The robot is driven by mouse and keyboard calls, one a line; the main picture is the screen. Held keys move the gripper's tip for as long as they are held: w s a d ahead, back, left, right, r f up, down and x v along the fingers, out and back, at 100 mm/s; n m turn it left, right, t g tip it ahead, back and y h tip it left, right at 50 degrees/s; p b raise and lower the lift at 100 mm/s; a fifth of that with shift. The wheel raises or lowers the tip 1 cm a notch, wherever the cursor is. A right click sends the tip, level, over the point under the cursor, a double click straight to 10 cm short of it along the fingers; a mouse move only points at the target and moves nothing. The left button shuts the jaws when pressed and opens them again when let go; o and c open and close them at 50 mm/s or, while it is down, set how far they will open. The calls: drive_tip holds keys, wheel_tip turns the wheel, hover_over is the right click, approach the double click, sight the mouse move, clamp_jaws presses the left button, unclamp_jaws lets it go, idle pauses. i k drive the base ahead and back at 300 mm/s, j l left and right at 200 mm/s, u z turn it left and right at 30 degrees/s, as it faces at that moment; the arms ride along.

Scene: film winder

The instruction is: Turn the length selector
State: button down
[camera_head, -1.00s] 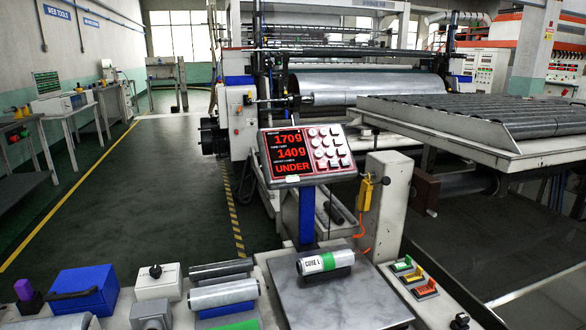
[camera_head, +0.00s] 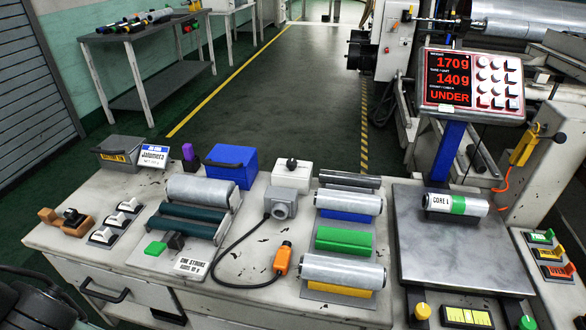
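A white box with a black rotary knob (camera_head: 291,165) stands at the back middle of the bench, right of a blue box. It looks like a selector, but I cannot read any length marks on it. A brown block with a dark knob or lever (camera_head: 70,216) sits at the bench's left end; I cannot tell whether it is a selector. A dark rounded shape cut off at the lower left corner may be part of my arm. My gripper's fingers do not show, and nothing is seen touching either knob.
The bench (camera_head: 235,290) holds a roller unit (camera_head: 200,190), three white switches (camera_head: 115,222), an orange-ended cable (camera_head: 283,258) and several metal cores (camera_head: 345,270). At right, a scale plate (camera_head: 450,255) carries CORE 1; its display (camera_head: 470,80) reads 170g, 140g, UNDER.

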sight(291, 164)
drive_tip(key=i+j+z, duration=0.25)
drive_tip(key=z, duration=0.2)
drive_tip(key=i+j+z, duration=0.15)
drive_tip(key=j+z, duration=0.3)
drive_tip(key=i+j+z, duration=0.15)
drive_tip(key=j+z, duration=0.3)
drive_tip(key=l, duration=0.1)
